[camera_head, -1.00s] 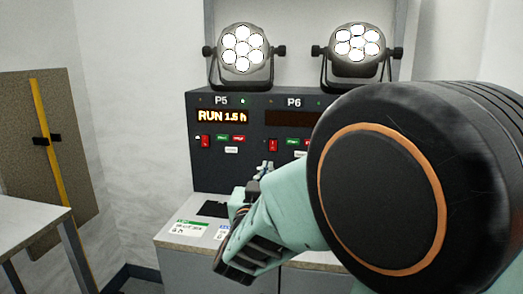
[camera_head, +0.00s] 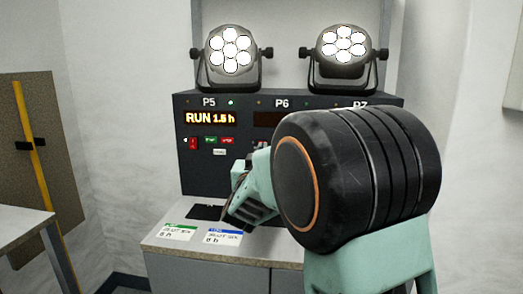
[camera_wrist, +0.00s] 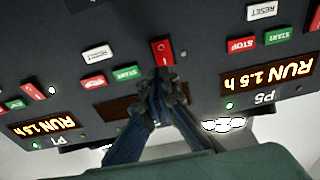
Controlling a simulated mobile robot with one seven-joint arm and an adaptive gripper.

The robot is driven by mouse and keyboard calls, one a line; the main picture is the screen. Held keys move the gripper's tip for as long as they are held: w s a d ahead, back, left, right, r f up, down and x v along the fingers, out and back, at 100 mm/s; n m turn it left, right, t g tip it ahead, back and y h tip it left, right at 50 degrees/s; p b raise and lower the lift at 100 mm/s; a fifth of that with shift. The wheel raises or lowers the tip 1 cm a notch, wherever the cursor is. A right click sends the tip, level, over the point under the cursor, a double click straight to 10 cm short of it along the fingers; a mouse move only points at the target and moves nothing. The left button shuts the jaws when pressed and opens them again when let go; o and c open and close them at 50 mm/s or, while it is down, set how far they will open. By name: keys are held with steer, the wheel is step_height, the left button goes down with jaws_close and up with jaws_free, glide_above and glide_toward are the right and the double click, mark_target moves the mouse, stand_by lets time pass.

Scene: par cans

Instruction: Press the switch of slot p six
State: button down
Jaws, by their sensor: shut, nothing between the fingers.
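The slot P6 (camera_head: 282,104) is the middle section of the dark panel, with an unlit display (camera_head: 268,119). Its red rocker switch (camera_wrist: 163,52) shows in the wrist view, where the panel appears upside down. My gripper (camera_wrist: 162,86) is shut and empty, its fingertips right at the switch's edge in that picture. I cannot tell whether they touch it. In the head view my wrist and gripper (camera_head: 250,195) hide the P6 switch.
Slot P5 (camera_head: 208,103) reads "RUN 1.5 h" beside P6. The P6 start (camera_wrist: 125,72), stop (camera_wrist: 93,82) and reset (camera_wrist: 95,53) buttons lie close to my fingers. Two par cans (camera_head: 231,52) (camera_head: 342,45) stand on top. Cards (camera_head: 224,237) lie on the counter below.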

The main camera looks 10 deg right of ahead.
mark_target(265, 138)
steer(key=shift+x, duration=1.2)
steer(key=shift+w+d+r+p, duration=0.1)
steer(key=shift+r+p, duration=0.25)
steer(key=shift+p, duration=0.4)
steer(key=shift+w+r+g+p, duration=0.2)
steer(key=shift+g+p, duration=0.3)
steer(key=shift+p, duration=0.65)
steer(key=shift+f+b, duration=0.4)
steer(key=shift+s, duration=0.1)
